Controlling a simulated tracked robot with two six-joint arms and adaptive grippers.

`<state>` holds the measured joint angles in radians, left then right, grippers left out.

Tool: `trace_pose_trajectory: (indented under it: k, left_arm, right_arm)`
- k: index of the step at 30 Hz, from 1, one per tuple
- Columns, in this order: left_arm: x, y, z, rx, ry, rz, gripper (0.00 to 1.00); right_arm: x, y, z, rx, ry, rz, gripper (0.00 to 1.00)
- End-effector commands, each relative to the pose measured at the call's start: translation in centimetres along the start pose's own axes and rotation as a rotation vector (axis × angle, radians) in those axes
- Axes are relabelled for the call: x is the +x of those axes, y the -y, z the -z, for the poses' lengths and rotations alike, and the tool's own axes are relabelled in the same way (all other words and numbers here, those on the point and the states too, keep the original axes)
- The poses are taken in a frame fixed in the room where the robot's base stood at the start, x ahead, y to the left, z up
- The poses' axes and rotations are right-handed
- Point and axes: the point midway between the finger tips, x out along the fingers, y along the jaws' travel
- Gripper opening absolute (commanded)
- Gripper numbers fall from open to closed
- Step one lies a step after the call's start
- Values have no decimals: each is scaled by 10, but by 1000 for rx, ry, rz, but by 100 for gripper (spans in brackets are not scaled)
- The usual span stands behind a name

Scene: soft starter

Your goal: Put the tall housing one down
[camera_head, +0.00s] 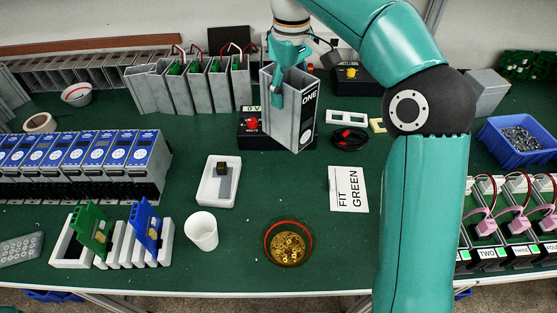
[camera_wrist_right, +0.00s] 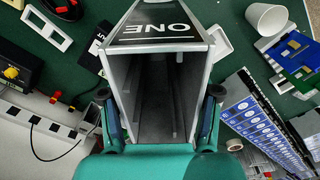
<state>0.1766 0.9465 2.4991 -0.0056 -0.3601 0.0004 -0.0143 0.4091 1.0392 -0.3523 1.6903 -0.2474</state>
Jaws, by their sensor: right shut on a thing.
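The tall housing (camera_head: 308,118) is a grey open-topped metal case with a black label reading ONE. My right gripper (camera_head: 278,92) is shut on its upper part, reaching from above. In the right wrist view the housing (camera_wrist_right: 155,75) fills the middle, its open end towards the camera, with a finger of my right gripper (camera_wrist_right: 158,112) on each side. The housing stands nearly upright in the head view and hides part of a black box with a red knob behind it. Whether its bottom touches the table is hard to tell. My left gripper is not in view.
A sheet reading FIT GREEN (camera_head: 348,189) lies to the right. A bowl of brass parts (camera_head: 288,243), a white cup (camera_head: 201,231) and a white tray (camera_head: 211,198) stand in front. Similar grey housings (camera_head: 200,88) stand behind left. Green table between bowl and housing is clear.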

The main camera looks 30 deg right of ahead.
Motion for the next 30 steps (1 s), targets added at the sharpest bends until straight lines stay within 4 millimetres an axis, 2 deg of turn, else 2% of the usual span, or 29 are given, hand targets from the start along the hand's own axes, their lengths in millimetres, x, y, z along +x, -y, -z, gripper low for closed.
trace_pose_trajectory:
  k: [6, 15, 18, 25, 30]
  left_arm:
    - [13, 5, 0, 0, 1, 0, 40]
    - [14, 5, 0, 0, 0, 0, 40]
    - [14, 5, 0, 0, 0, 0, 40]
    - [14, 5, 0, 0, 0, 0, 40]
    - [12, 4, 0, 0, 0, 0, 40]
  right_arm:
    - [54, 4, 2, -10, 5, 2, 0]
    - [126, 6, 6, -18, 5, 3, 0]
    - [139, 7, 8, -19, 2, 2, 0]
    - [156, 7, 8, -19, 3, 1, 0]
    - [181, 7, 8, -20, 3, 1, 0]
